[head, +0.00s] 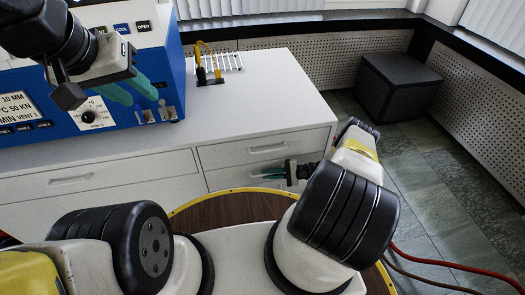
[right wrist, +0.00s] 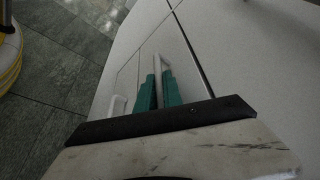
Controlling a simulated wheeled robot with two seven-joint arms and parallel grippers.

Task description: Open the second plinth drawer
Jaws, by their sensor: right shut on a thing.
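The white plinth (head: 180,178) under the worktop has a right-hand column of drawers. The upper drawer (head: 240,153) there is closed. The second drawer (head: 225,177) below it looks about flush, though my right arm hides part of it. My right gripper (head: 277,171) is at this drawer's front. In the right wrist view its teal fingers (right wrist: 160,91) are shut on a pale bar handle (right wrist: 157,67), one finger on each side. My left gripper (head: 130,91) is open and empty, in front of the blue press (head: 100,135), its two teal fingers apart.
A wide drawer (head: 90,182) is at the left of the plinth. A wire rack (head: 228,62) with a yellow-handled tool stands on the worktop (head: 265,95). A dark box (head: 400,85) stands on the tiled floor (head: 430,165), which is otherwise open at the right.

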